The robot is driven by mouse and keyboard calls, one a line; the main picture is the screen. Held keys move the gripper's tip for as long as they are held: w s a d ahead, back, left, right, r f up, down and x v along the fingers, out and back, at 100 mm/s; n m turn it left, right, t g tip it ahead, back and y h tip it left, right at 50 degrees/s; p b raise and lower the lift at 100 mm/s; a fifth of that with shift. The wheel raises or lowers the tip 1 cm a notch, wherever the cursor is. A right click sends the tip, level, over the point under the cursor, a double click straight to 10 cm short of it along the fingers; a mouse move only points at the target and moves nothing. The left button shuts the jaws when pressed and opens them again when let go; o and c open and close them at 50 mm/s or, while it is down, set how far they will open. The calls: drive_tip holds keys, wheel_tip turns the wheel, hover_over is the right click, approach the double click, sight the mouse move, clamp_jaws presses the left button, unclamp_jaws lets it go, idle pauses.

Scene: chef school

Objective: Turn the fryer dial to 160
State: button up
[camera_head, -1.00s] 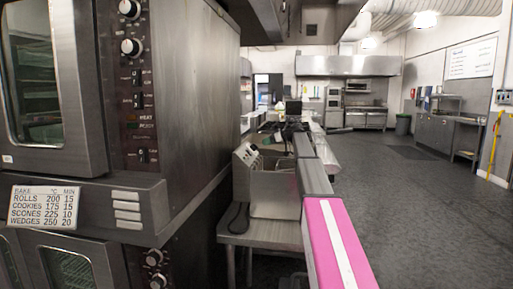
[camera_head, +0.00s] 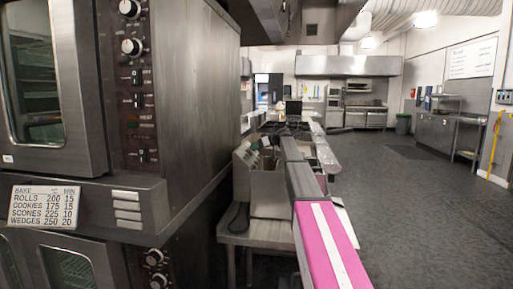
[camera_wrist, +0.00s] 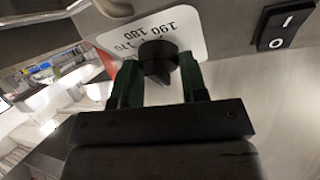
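The fryer (camera_head: 271,193) is a steel box on a low steel table, with its sloped control side at left in the head view. In the wrist view the black fryer dial (camera_wrist: 158,60) sits on a white label (camera_wrist: 192,36) with numbers including 190 and 180, partly hidden by the dial. My gripper (camera_wrist: 159,79) has its two green fingers apart, one on each side of the dial. I cannot tell whether either finger touches it. The dial's exact setting is not readable. In the head view my fingertips are too small to make out.
A black rocker switch (camera_wrist: 283,27) sits right of the dial in the wrist view. Tall ovens (camera_head: 125,100) fill the left of the head view. Open floor (camera_head: 420,200) lies at right.

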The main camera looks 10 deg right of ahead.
drive_tip(key=shift+m, duration=0.4)
drive_tip(key=m+h, duration=0.1)
drive_tip(key=m, duration=0.1)
drive_tip(key=m+t, duration=0.1)
drive_tip(key=m, duration=0.1)
drive_tip(key=shift+s+a+h, duration=0.1)
drive_tip(key=shift+h, duration=0.3)
drive_tip(key=m+h, duration=0.1)
drive_tip(key=m, duration=0.1)
drive_tip(key=m+h, duration=0.1)
drive_tip(key=m, duration=0.2)
drive_tip(key=shift+r, duration=0.15)
drive_tip(key=m+h, duration=0.1)
drive_tip(key=m, duration=0.1)
drive_tip(key=m+h, duration=0.1)
drive_tip(key=m, duration=0.2)
drive_tip(key=shift+m, duration=0.3)
drive_tip(key=shift+m+g+h, duration=0.5)
drive_tip(key=shift+m+g, duration=0.1)
drive_tip(key=shift+m, duration=0.9)
drive_tip(key=o, duration=0.6)
drive_tip(key=shift+o, duration=0.2)
